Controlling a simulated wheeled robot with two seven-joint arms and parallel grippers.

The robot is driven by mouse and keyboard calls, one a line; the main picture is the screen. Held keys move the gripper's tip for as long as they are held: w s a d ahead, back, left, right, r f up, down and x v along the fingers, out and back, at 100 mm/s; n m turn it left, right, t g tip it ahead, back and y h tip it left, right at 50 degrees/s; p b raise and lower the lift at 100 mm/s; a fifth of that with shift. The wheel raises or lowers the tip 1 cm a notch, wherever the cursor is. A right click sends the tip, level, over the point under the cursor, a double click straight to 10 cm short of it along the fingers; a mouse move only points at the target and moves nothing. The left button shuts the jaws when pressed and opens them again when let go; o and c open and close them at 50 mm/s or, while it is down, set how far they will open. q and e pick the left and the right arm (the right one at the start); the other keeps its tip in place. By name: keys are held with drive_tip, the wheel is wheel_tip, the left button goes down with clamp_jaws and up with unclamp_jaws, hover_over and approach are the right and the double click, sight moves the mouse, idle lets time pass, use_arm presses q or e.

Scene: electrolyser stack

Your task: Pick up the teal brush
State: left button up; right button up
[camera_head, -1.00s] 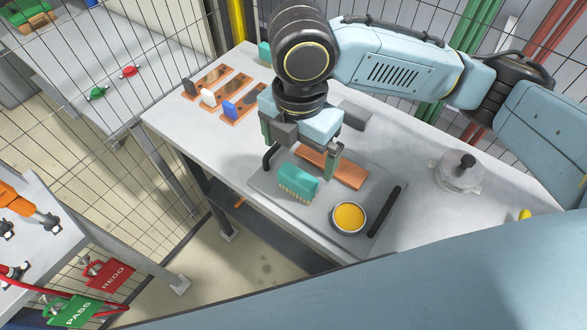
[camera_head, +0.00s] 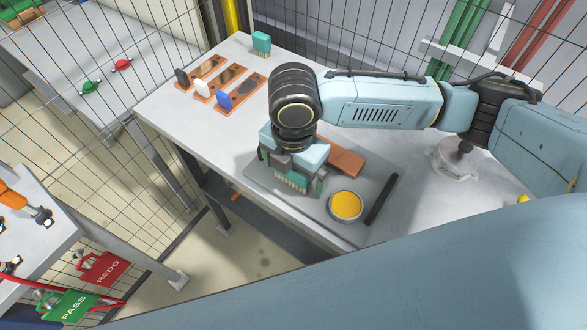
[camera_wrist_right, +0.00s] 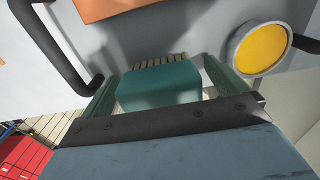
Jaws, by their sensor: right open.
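The teal brush (camera_head: 291,182) with pale bristles lies on a grey tray (camera_head: 340,215) in the head view, mostly covered by my right gripper. In the right wrist view the brush (camera_wrist_right: 160,86) sits between the two green fingers, its bristles toward the top. My right gripper (camera_head: 294,186) is open, with a finger on each side of the brush. In the wrist view small gaps seem to show beside it, and I cannot tell whether either finger touches. My left gripper is not in view.
A round dish with yellow content (camera_head: 346,205) and a black handle (camera_head: 381,199) are to the right on the tray. A copper-coloured plate (camera_head: 346,162) lies behind. Another teal block (camera_head: 261,43) stands at the table's back. A metal lidded pot (camera_head: 459,157) stands right.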

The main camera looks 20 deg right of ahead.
drive_tip(key=c, duration=1.1)
drive_tip(key=shift+r, duration=0.1)
wheel_tip(320, 180, up, 10)
drive_tip(key=shift+f+p, duration=0.1)
drive_tip(key=shift+p, duration=0.55)
drive_tip(key=o, duration=0.4)
drive_tip(key=shift+c, duration=1.4)
